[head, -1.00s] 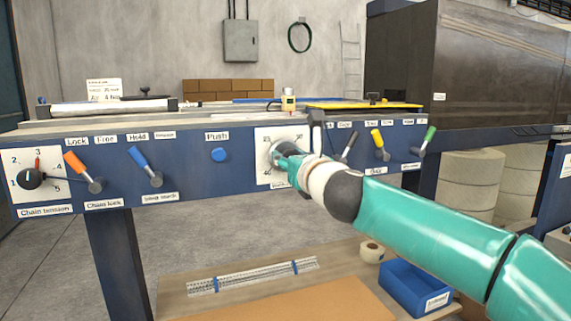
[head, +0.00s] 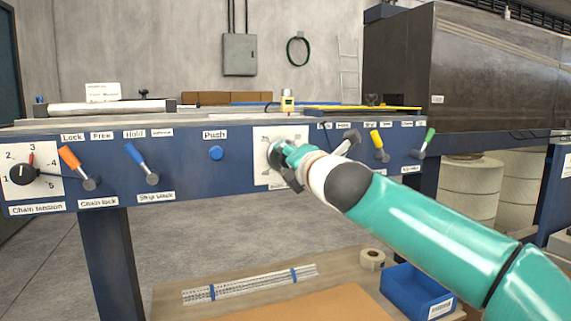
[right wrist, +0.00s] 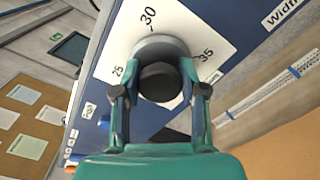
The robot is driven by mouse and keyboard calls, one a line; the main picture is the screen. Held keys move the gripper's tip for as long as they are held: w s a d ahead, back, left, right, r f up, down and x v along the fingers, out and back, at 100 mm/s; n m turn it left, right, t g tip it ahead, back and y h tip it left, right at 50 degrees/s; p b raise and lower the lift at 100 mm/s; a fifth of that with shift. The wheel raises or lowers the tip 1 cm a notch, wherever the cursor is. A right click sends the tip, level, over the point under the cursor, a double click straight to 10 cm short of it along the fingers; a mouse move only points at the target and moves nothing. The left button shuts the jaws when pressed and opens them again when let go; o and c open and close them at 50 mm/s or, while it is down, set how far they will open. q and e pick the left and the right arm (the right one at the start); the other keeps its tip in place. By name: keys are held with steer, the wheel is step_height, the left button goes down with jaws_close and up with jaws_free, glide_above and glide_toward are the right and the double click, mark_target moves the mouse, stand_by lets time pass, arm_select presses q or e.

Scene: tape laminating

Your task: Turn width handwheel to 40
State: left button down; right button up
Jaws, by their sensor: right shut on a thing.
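The width handwheel (right wrist: 160,48) is a grey round knob with a dark centre on a white dial plate (right wrist: 112,58). The marks 25, 30 and 35 show around it in the right wrist view. My right gripper (right wrist: 160,95) is shut on the handwheel, one finger on each side of it. In the head view my right gripper (head: 280,156) reaches the dial plate (head: 262,134) from the right and hides most of the handwheel. I cannot make out a pointer on the handwheel. My left gripper is not in view.
On the same blue panel are a chain tension dial (head: 24,174), an orange lever (head: 69,158), a blue lever (head: 136,154), a blue push button (head: 216,153), a yellow lever (head: 376,140) and a green lever (head: 429,136). A blue bin (head: 415,290) and tape roll (head: 372,258) sit on the lower shelf.

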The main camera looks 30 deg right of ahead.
steer(key=m, duration=0.1)
steer(key=m+b, duration=0.1)
steer(key=m, duration=0.2)
steer(key=shift+w+a+f+b, duration=0.1)
steer(key=shift+f+b, duration=0.15)
steer(key=shift+b, duration=0.05)
steer(key=shift+m+b, duration=0.45)
steer(key=shift+m, duration=1.05)
steer(key=shift+r, duration=0.1)
steer(key=o, duration=1.1)
steer(key=shift+w, duration=0.1)
steer(key=shift+o, duration=0.2)
